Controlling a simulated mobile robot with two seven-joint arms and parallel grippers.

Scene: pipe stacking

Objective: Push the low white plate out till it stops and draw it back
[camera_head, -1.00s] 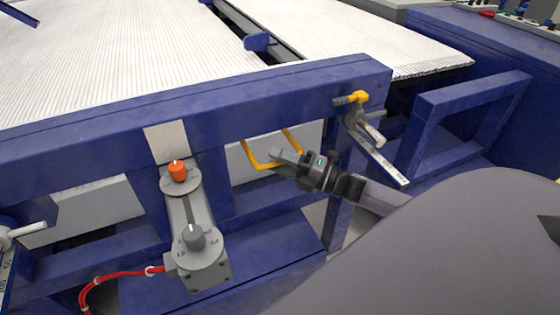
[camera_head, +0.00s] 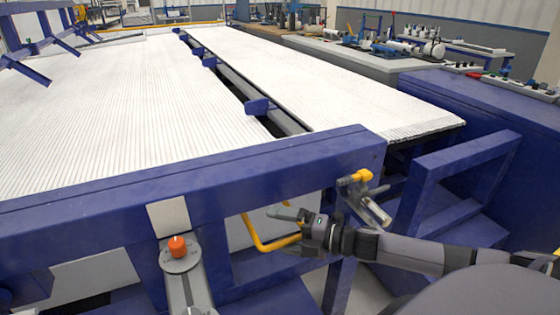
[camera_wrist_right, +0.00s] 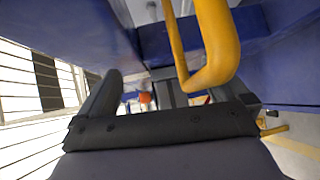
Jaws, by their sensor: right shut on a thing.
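The low white plate (camera_head: 236,228) shows only in part, behind and under the blue beam in the head view. A bent yellow handle (camera_head: 257,240) stands out in front of it. My right gripper (camera_head: 289,222) is at the handle's right side and shut on it. In the right wrist view the yellow handle (camera_wrist_right: 212,50) comes down large in front of the jaws (camera_wrist_right: 165,95). The exact contact is partly hidden. My left gripper is out of view.
A blue beam (camera_head: 130,200) runs just above the handle. An orange knob (camera_head: 177,246) sits to the left, and a yellow-topped valve (camera_head: 358,177) to the right, near my right forearm. White pipes (camera_head: 100,110) cover the rack behind. A blue frame (camera_head: 465,165) stands at right.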

